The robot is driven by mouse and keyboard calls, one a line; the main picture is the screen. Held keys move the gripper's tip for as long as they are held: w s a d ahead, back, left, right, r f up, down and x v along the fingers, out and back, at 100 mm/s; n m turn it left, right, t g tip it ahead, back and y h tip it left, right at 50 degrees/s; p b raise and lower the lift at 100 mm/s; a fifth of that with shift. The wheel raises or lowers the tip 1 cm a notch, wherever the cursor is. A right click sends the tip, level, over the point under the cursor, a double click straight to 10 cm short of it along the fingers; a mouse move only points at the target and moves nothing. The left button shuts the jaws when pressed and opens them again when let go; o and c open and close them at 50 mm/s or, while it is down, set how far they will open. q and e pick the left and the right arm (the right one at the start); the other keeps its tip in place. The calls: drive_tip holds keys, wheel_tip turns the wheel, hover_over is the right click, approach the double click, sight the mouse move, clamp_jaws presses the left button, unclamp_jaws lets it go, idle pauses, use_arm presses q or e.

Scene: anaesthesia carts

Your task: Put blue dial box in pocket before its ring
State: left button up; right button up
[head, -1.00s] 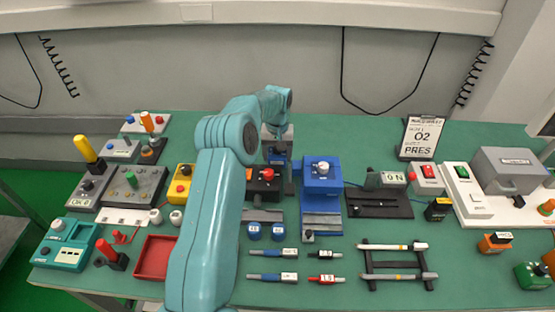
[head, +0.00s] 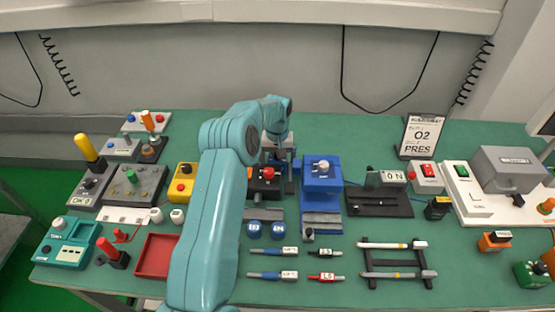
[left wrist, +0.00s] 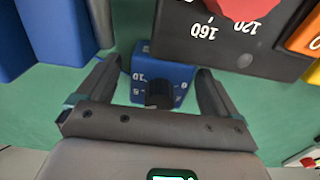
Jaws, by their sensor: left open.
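A small blue dial box (left wrist: 165,75) with a black knob and white numbers shows in the left wrist view. My left gripper (left wrist: 158,78) is open, with one finger on each side of the box. I cannot tell whether the fingers touch it. In the head view my left gripper (head: 279,152) is at the back middle of the table, behind a black box with a red knob (head: 264,174); the small blue box is mostly hidden there. I cannot pick out the pocket or its ring. My right gripper is not in view.
A larger blue box (head: 322,182) with a white knob stands close to the right of my left gripper. A red tray (head: 157,258), two blue cylinders and several pens lie at the front.

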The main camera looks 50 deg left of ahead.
use_arm(q)
wheel_tip(320, 180, up, 12)
drive_tip(key=shift+w+f+b, duration=0.1)
drive_tip(key=shift+f+b, duration=0.1)
drive_tip(key=shift+b, duration=0.55)
drive_tip(key=shift+c, duration=0.2)
drive_tip(key=shift+w+a+r, duration=0.1)
drive_tip(key=shift+a+r, duration=0.05)
drive_tip(key=shift+r, duration=0.1)
drive_tip(key=shift+c, duration=1.3)
drive_tip(key=shift+w+a+f, duration=0.1)
drive_tip(key=shift+w+f, duration=0.1)
drive_tip(key=shift+f, duration=0.4)
drive_tip(key=shift+s+f+m+t+y+b, duration=0.15)
drive_tip(key=shift+f+m+t+y+b, duration=0.15)
drive_tip(key=shift+f+m+y, duration=0.15)
drive_tip(key=s+d+r+m+t+y+b, duration=0.2)
drive_tip(key=s+d+r+t+b, duration=0.15)
drive_tip(key=s+r+b, duration=0.2)
hover_over(276, 161)
drive_tip(key=shift+n+g, duration=0.25)
drive_tip(key=shift+g, duration=0.2)
wheel_tip(276, 161, down, 9)
drive_tip(key=shift+f, duration=0.1)
drive_tip(key=p+x, duration=0.1)
drive_tip(key=x, duration=0.4)
drive_tip(key=shift+s+d+f+p, duration=0.1)
drive_tip(key=shift+d+f+p, duration=0.05)
drive_tip(key=shift+f+p, duration=0.15)
drive_tip(key=shift+r, duration=0.1)
